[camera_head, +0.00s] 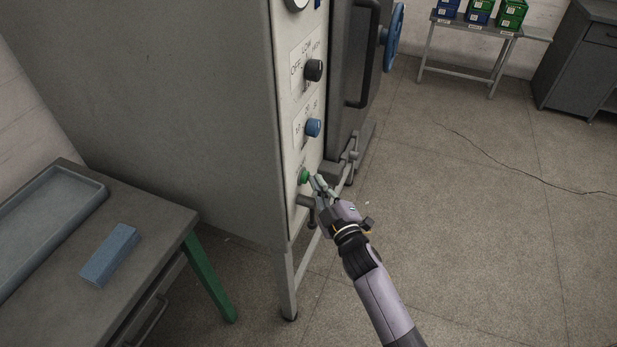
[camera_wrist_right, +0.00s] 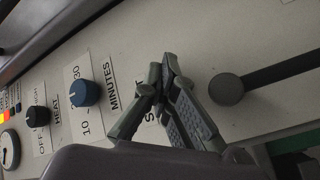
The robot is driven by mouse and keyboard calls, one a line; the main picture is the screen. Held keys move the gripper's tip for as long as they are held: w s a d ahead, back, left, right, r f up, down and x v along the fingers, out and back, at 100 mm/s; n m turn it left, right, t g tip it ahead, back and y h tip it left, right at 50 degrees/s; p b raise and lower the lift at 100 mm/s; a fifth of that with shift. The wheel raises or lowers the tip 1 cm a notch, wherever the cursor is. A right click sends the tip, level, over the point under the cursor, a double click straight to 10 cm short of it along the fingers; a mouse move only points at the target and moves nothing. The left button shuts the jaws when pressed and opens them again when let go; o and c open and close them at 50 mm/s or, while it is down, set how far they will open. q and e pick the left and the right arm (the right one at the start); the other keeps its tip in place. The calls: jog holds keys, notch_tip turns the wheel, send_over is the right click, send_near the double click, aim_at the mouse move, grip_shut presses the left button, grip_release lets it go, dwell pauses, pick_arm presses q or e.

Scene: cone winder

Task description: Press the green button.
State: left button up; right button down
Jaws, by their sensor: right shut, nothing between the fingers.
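The green button (camera_head: 304,175) sits low on the pale control panel (camera_head: 300,95) of a large grey machine, below a blue knob. My right gripper (camera_head: 318,184) is shut and empty, its fingertips close to the button's right side in the head view. I cannot tell whether they touch it. In the right wrist view the shut fingers (camera_wrist_right: 165,85) cover part of a label beginning with S, and the green button is hidden there. My left gripper is not in view.
A black knob (camera_head: 314,70) and a blue minutes knob (camera_head: 313,127) stick out above the button. A grey rounded knob on a dark bar (camera_wrist_right: 226,89) is beside my fingers. A workbench (camera_head: 165,225) stands at left; open floor (camera_head: 480,200) lies right.

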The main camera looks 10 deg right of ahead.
jog(key=shift+w+a+r, duration=0.1)
jog(key=shift+a+r, duration=0.15)
jog(key=shift+a, duration=0.2)
jog(key=shift+r, duration=0.1)
dwell(0.4)
jog(key=s+d, duration=0.1)
jog(key=s+d+p, duration=0.1)
jog(key=d, duration=0.1)
jog(key=s+d+p, duration=0.1)
jog(key=d, duration=0.1)
jog(key=shift+s+f, duration=0.1)
jog(key=shift+f, duration=0.2)
dwell(0.4)
